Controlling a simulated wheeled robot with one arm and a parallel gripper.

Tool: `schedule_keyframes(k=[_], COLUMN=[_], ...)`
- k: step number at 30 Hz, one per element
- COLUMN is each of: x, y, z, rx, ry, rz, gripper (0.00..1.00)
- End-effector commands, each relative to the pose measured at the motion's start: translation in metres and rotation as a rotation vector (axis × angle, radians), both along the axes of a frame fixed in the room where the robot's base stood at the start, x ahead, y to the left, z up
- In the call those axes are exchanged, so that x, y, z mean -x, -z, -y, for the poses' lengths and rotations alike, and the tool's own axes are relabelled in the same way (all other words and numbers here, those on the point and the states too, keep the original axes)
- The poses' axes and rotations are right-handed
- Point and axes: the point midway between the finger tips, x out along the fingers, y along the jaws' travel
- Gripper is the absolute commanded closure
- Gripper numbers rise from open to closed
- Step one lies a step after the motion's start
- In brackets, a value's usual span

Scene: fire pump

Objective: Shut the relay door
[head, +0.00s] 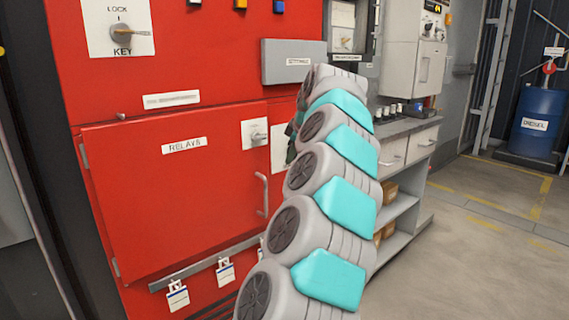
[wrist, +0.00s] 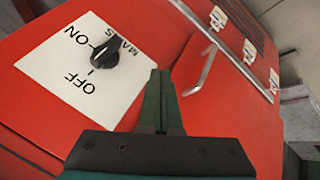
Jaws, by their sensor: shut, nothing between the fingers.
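The red relay door (head: 165,205), labelled RELAYS, is on the front of the red cabinet. It has hinges on its left edge and a grey bar handle (head: 262,195) on its right. It lies close to the cabinet front; I cannot tell whether a small gap remains. My gripper is mostly hidden behind my arm in the head view. In the wrist view my gripper (wrist: 160,75) is shut and empty, its fingertips in front of the red surface, left of the bar handle (wrist: 200,70). Contact with the surface cannot be told.
A MAINS switch plate (wrist: 85,65) with a black knob lies left of my fingers. A grey rail (head: 205,265) with tags runs below the door. A grey settings box (head: 293,62) sticks out above. A grey workbench (head: 405,150) stands right; open floor (head: 480,230) lies beyond.

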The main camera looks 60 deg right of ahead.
Motion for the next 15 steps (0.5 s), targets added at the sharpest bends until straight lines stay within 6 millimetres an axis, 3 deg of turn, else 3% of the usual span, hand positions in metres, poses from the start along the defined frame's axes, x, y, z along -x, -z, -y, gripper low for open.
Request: schedule_keyframes(k=[7,15], x=[0.017,0.030], y=[-0.026,-0.043], z=[0.009,0.014], rx=[0.005,0.002], ry=[0.005,0.005], rz=[0.004,0.001], gripper=[1.00,1.00])
